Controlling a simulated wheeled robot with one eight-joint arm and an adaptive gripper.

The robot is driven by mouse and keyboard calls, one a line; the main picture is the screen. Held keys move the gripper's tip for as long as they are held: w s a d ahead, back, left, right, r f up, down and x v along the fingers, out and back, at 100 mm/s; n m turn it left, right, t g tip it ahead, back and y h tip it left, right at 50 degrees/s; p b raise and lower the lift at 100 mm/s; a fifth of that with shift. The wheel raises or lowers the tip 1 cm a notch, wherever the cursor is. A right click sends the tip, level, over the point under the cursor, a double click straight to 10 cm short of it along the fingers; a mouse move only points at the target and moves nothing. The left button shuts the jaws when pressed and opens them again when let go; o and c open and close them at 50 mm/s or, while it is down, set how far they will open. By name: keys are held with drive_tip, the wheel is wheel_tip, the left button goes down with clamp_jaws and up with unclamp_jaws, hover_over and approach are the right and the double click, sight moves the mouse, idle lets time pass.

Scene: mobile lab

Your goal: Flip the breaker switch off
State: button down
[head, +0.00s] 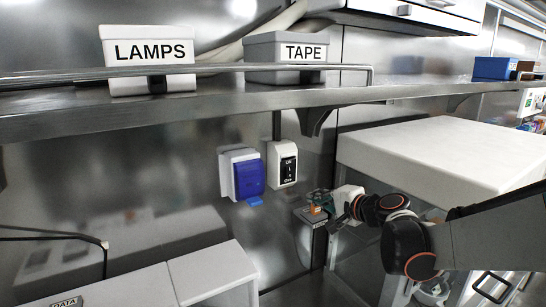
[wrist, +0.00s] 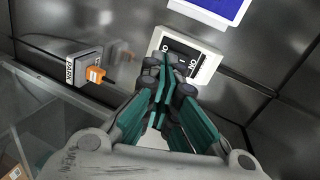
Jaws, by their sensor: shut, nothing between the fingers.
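A white wall plate with a black face (head: 288,169) and light markings is on the metal wall; in the wrist view it shows tilted (wrist: 194,60), with letters like "ON". A grey box with an orange lever (head: 316,210) is lower on the wall to its right; in the wrist view the orange lever (wrist: 95,74) is at the left. Which one is the breaker switch I cannot tell for sure. My gripper (head: 318,197) is shut and empty, close to the grey box in the head view. In the wrist view its fingertips (wrist: 163,75) overlap the lower edge of the black-faced plate; contact is unclear.
A blue-covered wall box (head: 248,177) is left of the plate. A metal shelf (head: 220,94) with LAMPS (head: 148,60) and TAPE (head: 290,58) bins runs above. A white block (head: 440,155) stands at right; white cabinets (head: 205,272) are lower left.

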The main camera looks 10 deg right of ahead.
sight(293, 176)
drive_tip(key=shift+m+t, duration=0.4)
drive_tip(key=shift+m, duration=0.4)
drive_tip(key=w+d+r, duration=0.1)
drive_tip(key=w+d+r+p, duration=0.1)
drive_tip(key=shift+d, duration=0.4)
drive_tip(key=p+x, duration=0.1)
drive_tip(key=x, duration=1.3)
drive_tip(key=shift+p, duration=0.3)
drive_tip(key=shift+w, duration=0.1)
